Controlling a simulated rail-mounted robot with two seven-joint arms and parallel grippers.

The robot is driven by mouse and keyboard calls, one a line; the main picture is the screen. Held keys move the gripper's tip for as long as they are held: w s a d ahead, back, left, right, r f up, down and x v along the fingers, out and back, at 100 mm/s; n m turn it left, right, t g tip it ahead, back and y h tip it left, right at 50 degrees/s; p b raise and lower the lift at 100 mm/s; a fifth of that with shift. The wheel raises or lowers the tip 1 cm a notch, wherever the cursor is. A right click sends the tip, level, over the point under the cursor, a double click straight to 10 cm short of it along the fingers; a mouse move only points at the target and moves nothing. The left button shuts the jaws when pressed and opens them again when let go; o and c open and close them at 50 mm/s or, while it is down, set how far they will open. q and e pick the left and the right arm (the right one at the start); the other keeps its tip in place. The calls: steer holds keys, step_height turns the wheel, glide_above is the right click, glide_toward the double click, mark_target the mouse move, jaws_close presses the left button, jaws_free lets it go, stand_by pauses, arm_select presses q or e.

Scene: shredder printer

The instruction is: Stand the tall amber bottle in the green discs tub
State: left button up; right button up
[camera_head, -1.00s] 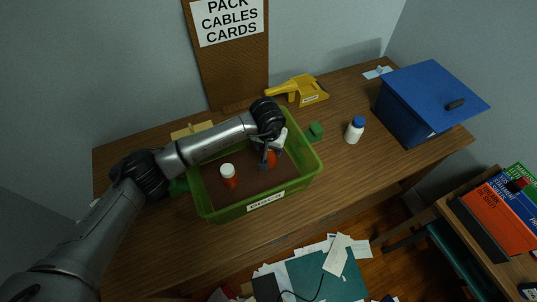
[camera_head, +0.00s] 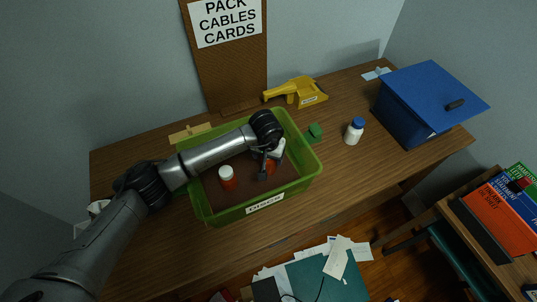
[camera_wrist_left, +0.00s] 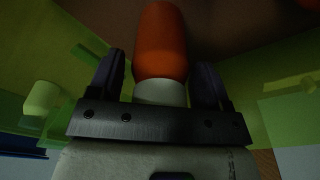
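The green discs tub (camera_head: 207,216) stands on the desk with its label facing front. My left gripper (camera_head: 266,168) reaches down into its right part. In the left wrist view an amber bottle (camera_wrist_left: 160,45) with a white cap (camera_wrist_left: 160,93) lies between the fingers of the left gripper (camera_wrist_left: 159,80), cap toward the palm. Narrow gaps show beside it, so the fingers look open around it. In the head view the gripper mostly hides this bottle. Another orange bottle with a white cap (camera_head: 227,176) stands upright in the tub's left part. My right gripper is not in view.
A white bottle with a blue cap (camera_head: 354,131) and a small green block (camera_head: 314,132) stand right of the tub. A yellow scoop-like tool (camera_head: 300,92) lies behind. A blue box (camera_head: 410,110) stands at the right. Bare desk lies in front.

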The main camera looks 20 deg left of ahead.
arm_select(q)
steer(key=shift+o, duration=0.6)
steer(key=shift+r, duration=0.3)
steer(key=r, duration=0.4)
steer(key=s+r+p, duration=0.1)
steer(key=r, duration=0.2)
steer(key=r+p, duration=0.1)
steer(key=r, duration=0.3)
steer(key=shift+s+r, duration=0.2)
steer(key=shift+r, duration=0.15)
